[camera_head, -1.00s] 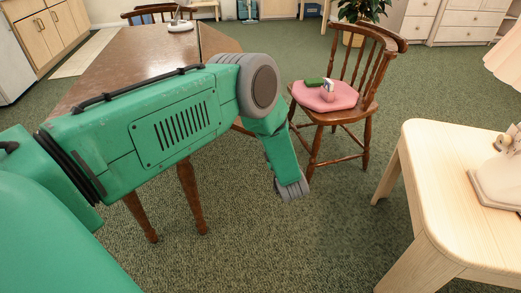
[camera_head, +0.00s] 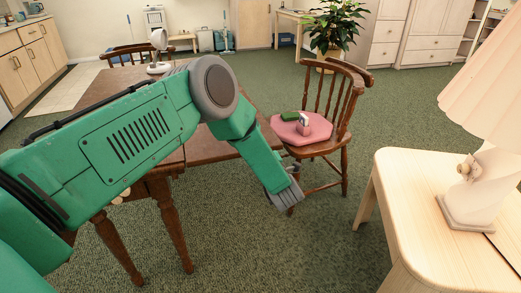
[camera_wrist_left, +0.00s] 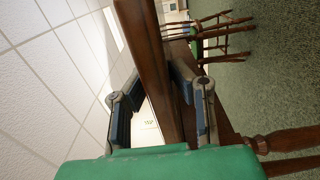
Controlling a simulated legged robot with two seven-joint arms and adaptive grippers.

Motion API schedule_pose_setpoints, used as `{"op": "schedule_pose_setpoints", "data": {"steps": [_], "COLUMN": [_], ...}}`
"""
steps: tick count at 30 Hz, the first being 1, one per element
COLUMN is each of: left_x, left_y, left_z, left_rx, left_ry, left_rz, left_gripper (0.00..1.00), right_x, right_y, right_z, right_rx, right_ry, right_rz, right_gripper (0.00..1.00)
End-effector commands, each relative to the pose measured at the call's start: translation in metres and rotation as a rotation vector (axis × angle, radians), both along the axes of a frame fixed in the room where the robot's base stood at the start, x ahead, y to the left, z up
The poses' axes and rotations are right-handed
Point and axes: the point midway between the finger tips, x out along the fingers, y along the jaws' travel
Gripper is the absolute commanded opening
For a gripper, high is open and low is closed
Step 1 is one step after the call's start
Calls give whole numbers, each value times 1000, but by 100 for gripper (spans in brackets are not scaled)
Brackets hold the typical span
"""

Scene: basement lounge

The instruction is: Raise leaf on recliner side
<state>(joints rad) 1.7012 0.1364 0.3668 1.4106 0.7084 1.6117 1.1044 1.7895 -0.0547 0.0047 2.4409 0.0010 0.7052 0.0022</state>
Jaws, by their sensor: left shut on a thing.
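The brown wooden table (camera_head: 110,88) stands at the left in the head view, largely behind my left arm. A brown panel, the leaf (camera_head: 208,150), shows under my arm on the table's right side and looks about level with the top, with a seam between them. In the left wrist view my left gripper (camera_wrist_left: 158,82) has its two fingers on either side of the leaf (camera_wrist_left: 150,45), shut on its edge. My right gripper is not in view.
A wooden chair (camera_head: 335,105) with a pink cushion (camera_head: 315,131) stands just right of the leaf. A pale side table (camera_head: 420,200) with a lamp (camera_head: 480,180) is at the right. Table legs (camera_head: 172,225) stand below my arm. Green carpet is clear between chair and side table.

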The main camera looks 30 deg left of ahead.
Motion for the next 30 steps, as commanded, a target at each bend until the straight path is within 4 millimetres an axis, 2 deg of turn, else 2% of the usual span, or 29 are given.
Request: {"op": "schedule_pose_setpoints", "data": {"steps": [11,12,13,23,26,30], "left_x": [0,0,0,-1,-5,-21], "left_y": [1,1,1,0,-7,-26], "left_z": [4,4,4,1,1,1], "left_rx": [-3,-3,-3,-3,-5,-3], "left_ry": [-13,-13,-13,-7,-5,-3], "left_rz": [4,4,4,2,1,-2], "left_gripper": [0,29,39,39,39,39], "right_x": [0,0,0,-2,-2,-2], "right_y": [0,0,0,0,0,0], "right_z": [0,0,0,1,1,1], "right_rx": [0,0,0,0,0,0], "right_ry": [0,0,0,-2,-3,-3], "right_rz": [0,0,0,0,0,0], "right_gripper": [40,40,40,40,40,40]}}
